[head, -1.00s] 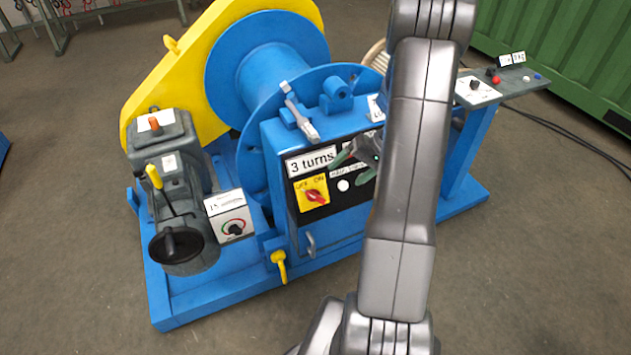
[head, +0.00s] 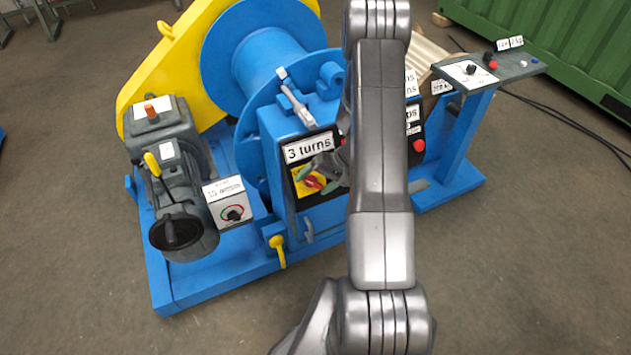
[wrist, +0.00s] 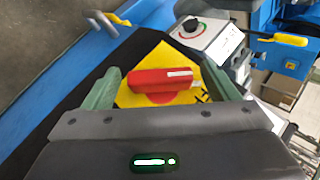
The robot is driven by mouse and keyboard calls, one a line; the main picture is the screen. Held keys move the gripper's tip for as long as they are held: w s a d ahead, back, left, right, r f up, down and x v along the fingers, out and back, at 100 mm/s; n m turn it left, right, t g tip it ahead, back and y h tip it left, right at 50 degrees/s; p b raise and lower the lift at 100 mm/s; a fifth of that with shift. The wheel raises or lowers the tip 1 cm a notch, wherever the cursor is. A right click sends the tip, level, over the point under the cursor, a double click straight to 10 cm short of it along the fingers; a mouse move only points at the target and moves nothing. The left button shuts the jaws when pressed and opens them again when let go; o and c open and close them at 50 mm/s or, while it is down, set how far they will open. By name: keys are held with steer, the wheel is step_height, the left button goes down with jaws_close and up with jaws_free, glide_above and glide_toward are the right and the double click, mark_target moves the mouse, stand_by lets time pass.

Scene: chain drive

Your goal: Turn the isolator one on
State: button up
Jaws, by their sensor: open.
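The isolator is a red rotary handle (wrist: 162,86) on a yellow plate (wrist: 178,58), set in the black front panel of the blue winch cabinet. In the head view the red handle (head: 314,183) shows beside my gripper. My gripper (wrist: 165,88) is open, its two green fingertips on either side of the handle in the wrist view. I cannot tell whether they touch it. In the head view my gripper (head: 316,171) is at the panel, and my arm hides part of the cabinet. The plate's lettering is mostly hidden now.
A white box with a black knob (head: 234,214) is left of the panel. A yellow lever (head: 278,250) hangs below it. A grey handle (head: 296,104) lies on top of the cabinet. A control desk (head: 490,70) stands at the right. The floor in front is clear.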

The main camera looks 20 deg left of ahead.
steer(key=c, duration=1)
